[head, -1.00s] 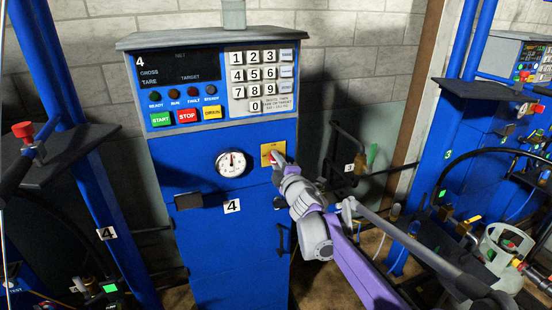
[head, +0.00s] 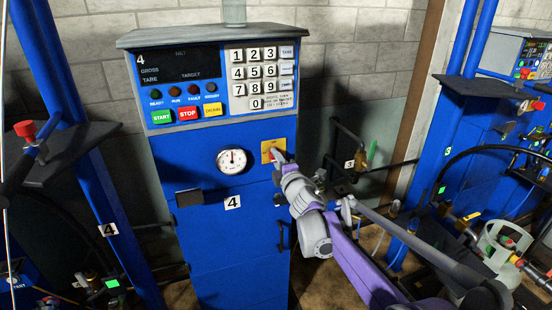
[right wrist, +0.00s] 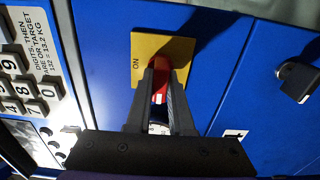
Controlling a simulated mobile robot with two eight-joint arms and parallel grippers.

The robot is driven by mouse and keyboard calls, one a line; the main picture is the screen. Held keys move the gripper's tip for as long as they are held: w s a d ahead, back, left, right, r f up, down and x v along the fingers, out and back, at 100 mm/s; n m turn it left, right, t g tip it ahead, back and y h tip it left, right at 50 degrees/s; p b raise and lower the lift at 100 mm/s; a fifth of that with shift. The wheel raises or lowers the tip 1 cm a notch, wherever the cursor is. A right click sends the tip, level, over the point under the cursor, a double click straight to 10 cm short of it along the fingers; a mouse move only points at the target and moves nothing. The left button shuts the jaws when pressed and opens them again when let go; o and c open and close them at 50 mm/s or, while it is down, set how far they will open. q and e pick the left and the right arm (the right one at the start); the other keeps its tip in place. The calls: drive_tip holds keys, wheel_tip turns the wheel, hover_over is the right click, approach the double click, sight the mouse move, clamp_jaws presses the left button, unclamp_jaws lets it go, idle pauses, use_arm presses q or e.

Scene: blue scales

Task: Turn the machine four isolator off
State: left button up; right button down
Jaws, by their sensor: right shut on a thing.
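The machine four isolator is a yellow plate (head: 266,147) with a red handle on the upper right of the blue cabinet (head: 233,255) marked 4. In the right wrist view the yellow plate (right wrist: 178,47) carries the word ON near its left edge. Its red handle (right wrist: 159,88) sits between the fingers of my right gripper (right wrist: 161,80). The right gripper (head: 276,156) is shut on the handle, and its fingers and arm cover part of the plate in the head view. No OFF label can be made out. My left gripper is not in view.
Above the isolator are a keypad (head: 256,74), a dark display (head: 178,68) and green, red and yellow buttons. A round gauge (head: 231,161) is left of it. Machine 3 (head: 455,170) stands at the right with hoses and a gas cylinder (head: 500,250).

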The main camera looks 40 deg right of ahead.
drive_tip(key=c, duration=0.8)
unclamp_jaws()
drive_tip(key=shift+s, duration=0.1)
drive_tip(key=b+v, duration=0.1)
drive_tip(key=v, duration=0.9)
drive_tip(key=shift+s, duration=0.3)
drive_tip(key=shift+a, duration=0.1)
